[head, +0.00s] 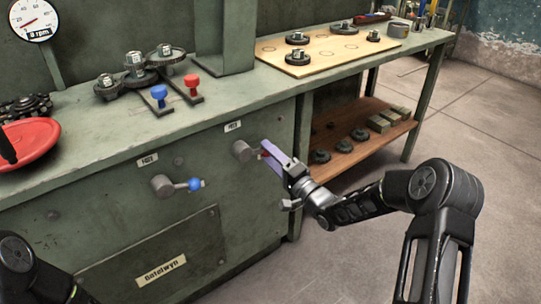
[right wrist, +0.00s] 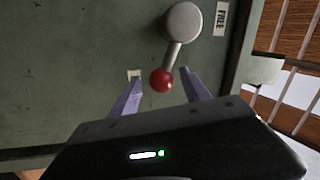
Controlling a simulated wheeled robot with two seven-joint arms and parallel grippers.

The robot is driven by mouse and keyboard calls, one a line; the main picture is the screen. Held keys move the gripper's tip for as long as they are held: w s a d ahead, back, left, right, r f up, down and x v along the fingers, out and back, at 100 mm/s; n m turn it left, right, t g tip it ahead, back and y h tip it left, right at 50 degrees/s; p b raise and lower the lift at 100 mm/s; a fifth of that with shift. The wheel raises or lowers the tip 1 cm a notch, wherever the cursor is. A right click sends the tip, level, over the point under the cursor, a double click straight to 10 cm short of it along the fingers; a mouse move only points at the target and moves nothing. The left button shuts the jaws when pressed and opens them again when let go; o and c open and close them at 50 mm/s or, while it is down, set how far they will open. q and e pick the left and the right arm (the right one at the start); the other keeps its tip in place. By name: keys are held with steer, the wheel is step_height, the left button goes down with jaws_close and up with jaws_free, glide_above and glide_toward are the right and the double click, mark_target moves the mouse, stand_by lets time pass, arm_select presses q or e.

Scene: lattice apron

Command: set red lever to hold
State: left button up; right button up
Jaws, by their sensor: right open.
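The red lever has a grey round hub (head: 243,150) on the green cabinet front, with a short arm ending in a red ball. In the head view the ball is mostly hidden by my right gripper (head: 270,154). In the right wrist view the hub (right wrist: 184,22) and the red ball (right wrist: 161,80) show clearly. The ball lies between the two open purple fingers of my right gripper (right wrist: 162,78); I see no clear contact. A label reading FREE (right wrist: 222,18) is beside the hub. My left gripper is out of view.
A blue-ball lever (head: 194,184) sits left of the red one. Blue (head: 159,93) and red (head: 191,82) handles stand on the bench top. A gauge (head: 33,20) is at upper left. A wooden shelf (head: 345,160) holds several parts at right. Floor at right is open.

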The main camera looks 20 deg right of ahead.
steer(key=p+v, duration=0.1)
steer(key=v, duration=0.6)
steer(key=shift+s+d, duration=0.2)
steer(key=shift+s, duration=0.15)
steer(key=shift+f, duration=0.1)
